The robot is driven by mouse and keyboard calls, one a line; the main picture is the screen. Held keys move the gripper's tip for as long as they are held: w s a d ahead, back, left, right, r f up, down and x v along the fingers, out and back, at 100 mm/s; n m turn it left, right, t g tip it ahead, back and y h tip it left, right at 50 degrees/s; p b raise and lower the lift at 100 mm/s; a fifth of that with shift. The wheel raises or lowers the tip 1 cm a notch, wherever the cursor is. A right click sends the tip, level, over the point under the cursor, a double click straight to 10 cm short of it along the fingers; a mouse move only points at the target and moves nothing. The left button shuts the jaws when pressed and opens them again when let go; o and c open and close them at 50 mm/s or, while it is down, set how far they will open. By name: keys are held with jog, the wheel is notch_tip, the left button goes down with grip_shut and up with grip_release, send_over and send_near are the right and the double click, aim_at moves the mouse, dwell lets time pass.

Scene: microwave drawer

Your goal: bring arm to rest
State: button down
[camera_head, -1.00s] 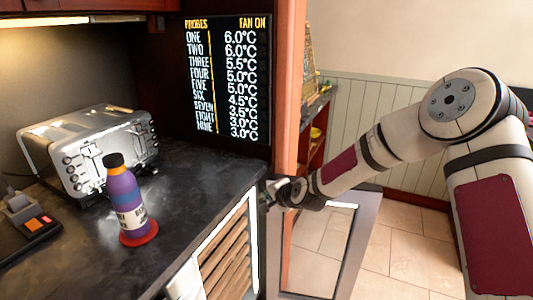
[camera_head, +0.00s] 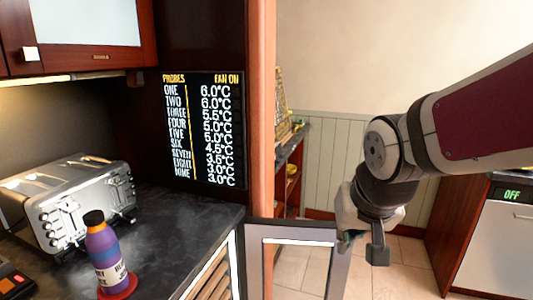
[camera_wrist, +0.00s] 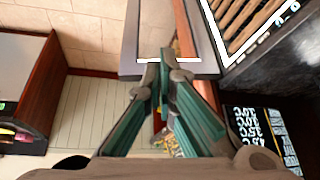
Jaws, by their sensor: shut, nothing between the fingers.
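My gripper (camera_wrist: 164,68) is shut with nothing between its fingers; the fingertips meet near the top middle of the wrist view. In the head view my gripper (camera_head: 347,238) is partly hidden behind my wrist, at the right of the open grey-framed panel (camera_head: 255,236). My arm comes in from the right edge and bends down at the wrist. In the wrist view the panel (camera_wrist: 130,40) lies beyond the fingertips; I cannot tell whether they touch it.
A dark counter (camera_head: 190,222) at left holds a toaster (camera_head: 80,205) and a purple bottle (camera_head: 104,250). A temperature display (camera_head: 203,130) hangs behind. A wooden post (camera_head: 262,110) stands mid-view. A white-fronted appliance (camera_head: 500,245) is at right. Tiled floor (camera_head: 405,252) lies between.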

jog(key=s+d+r, duration=0.1)
jog(key=s+d, duration=0.1)
jog(key=s, duration=0.7)
jog(key=s+d+r+n+g+p, duration=0.1)
jog(key=s+d+r, duration=0.1)
jog(key=s, duration=0.7)
jog(key=shift+s+d, duration=0.3)
jog(key=shift+d, duration=0.25)
